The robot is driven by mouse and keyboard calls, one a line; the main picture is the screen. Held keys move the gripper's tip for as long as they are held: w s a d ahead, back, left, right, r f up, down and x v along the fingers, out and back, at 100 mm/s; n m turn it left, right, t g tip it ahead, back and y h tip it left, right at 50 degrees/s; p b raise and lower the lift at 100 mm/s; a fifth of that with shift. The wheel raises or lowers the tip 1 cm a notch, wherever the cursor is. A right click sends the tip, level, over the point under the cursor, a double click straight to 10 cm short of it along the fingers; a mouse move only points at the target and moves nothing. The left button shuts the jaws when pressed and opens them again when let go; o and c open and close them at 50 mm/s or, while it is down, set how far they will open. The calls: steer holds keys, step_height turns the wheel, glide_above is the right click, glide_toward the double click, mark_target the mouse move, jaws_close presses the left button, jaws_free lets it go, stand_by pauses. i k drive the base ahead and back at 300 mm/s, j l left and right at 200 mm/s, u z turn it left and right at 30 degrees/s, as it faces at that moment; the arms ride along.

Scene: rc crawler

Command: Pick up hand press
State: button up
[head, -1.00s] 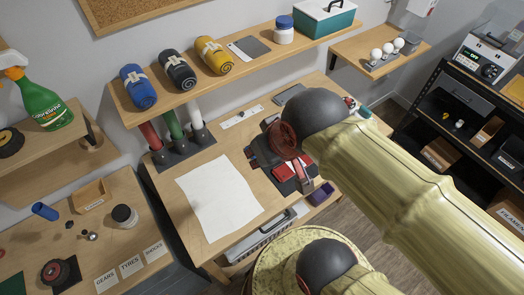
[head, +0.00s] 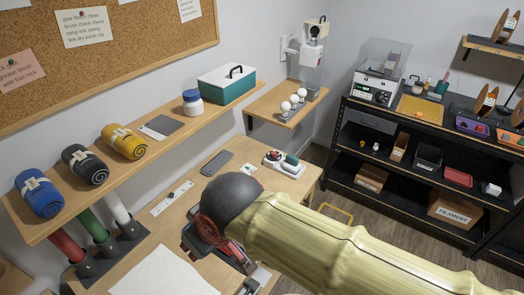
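I cannot tell for sure which thing is the hand press. A white and beige upright device (head: 313,45) is by the wall above the small wooden shelf.
A long shelf (head: 165,133) holds rolled mats, a jar (head: 193,103) and a teal toolbox (head: 227,83). The small shelf (head: 266,124) carries white balls. A dark grey flat object (head: 217,163) lies on the workbench. A black rack (head: 388,139) with boxes stands at the right.

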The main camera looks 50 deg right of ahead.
mark_target(290, 165)
steer(key=z, duration=1.8)
